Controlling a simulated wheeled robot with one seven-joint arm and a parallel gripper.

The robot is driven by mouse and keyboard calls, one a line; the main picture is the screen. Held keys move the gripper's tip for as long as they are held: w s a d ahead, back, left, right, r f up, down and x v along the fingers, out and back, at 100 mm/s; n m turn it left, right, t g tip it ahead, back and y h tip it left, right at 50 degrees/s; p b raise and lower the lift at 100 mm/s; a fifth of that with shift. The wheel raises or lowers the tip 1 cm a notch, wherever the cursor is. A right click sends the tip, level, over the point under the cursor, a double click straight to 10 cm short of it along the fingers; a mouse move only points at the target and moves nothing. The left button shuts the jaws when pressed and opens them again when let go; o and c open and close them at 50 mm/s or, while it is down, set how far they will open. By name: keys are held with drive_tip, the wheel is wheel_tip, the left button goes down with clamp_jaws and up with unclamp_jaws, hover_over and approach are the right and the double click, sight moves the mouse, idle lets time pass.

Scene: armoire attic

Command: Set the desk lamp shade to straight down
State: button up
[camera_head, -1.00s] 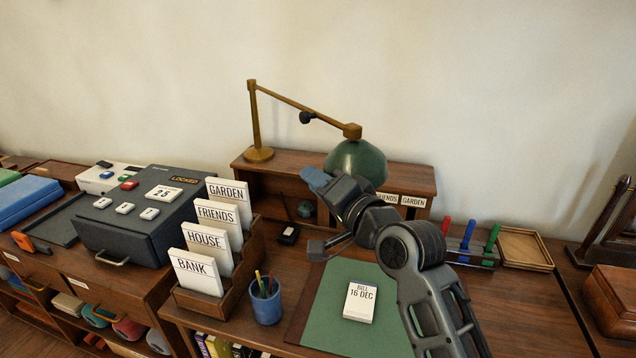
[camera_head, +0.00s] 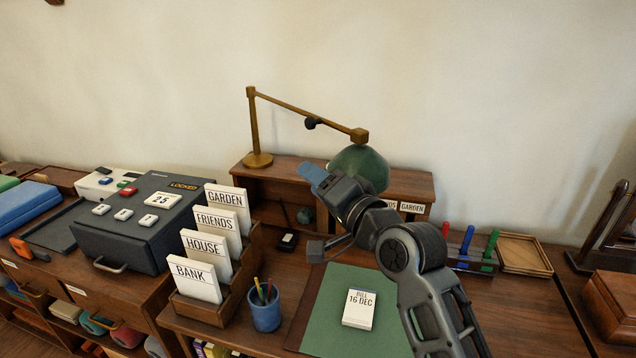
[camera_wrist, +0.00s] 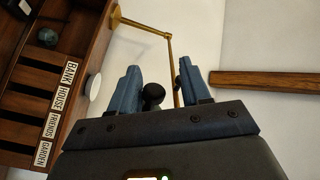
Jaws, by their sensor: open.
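The desk lamp's brass post and base (camera_head: 258,160) stand on the desk's back shelf. Its brass arm (camera_head: 290,108) slopes down right, with a black knob (camera_head: 312,123) along it. The green domed shade (camera_head: 365,165) hangs at the arm's end. My wrist covers its lower part, so its exact tilt is unclear. My gripper (camera_head: 314,174) is in front of the shade, its blue fingers pointing up left. In the wrist view my gripper (camera_wrist: 158,86) is open. A black knob (camera_wrist: 153,92) shows between the fingers, and the brass arm (camera_wrist: 174,70) is near the right finger.
The shelf (camera_head: 410,184) with labelled slots is behind my gripper. A card rack (camera_head: 240,285), pencil cup (camera_head: 264,310) and dark locked box (camera_head: 120,240) stand left. A green mat (camera_head: 325,320) with a bill block (camera_head: 359,308) lies below. The wall above is clear.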

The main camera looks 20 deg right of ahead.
drive_tip(key=shift+f, duration=0.1)
drive_tip(key=b+v, duration=0.1)
drive_tip(key=v, duration=0.6)
drive_tip(key=shift+s+b, duration=0.4)
drive_tip(key=s+f+n+g+h, duration=0.1)
drive_tip(key=s+f+h, duration=0.1)
drive_tip(key=s+f, duration=0.65)
drive_tip(key=s+f+n+h, duration=0.15)
drive_tip(key=s+f, duration=0.45)
drive_tip(key=s, duration=0.6)
drive_tip(key=s+r+n+g, duration=0.1)
drive_tip(key=s+n, duration=0.5)
drive_tip(key=s, duration=1.5)
drive_tip(key=shift+d+n+g+h, duration=0.3)
drive_tip(key=shift+d+n+h, duration=0.05)
drive_tip(key=shift+d+h, duration=0.15)
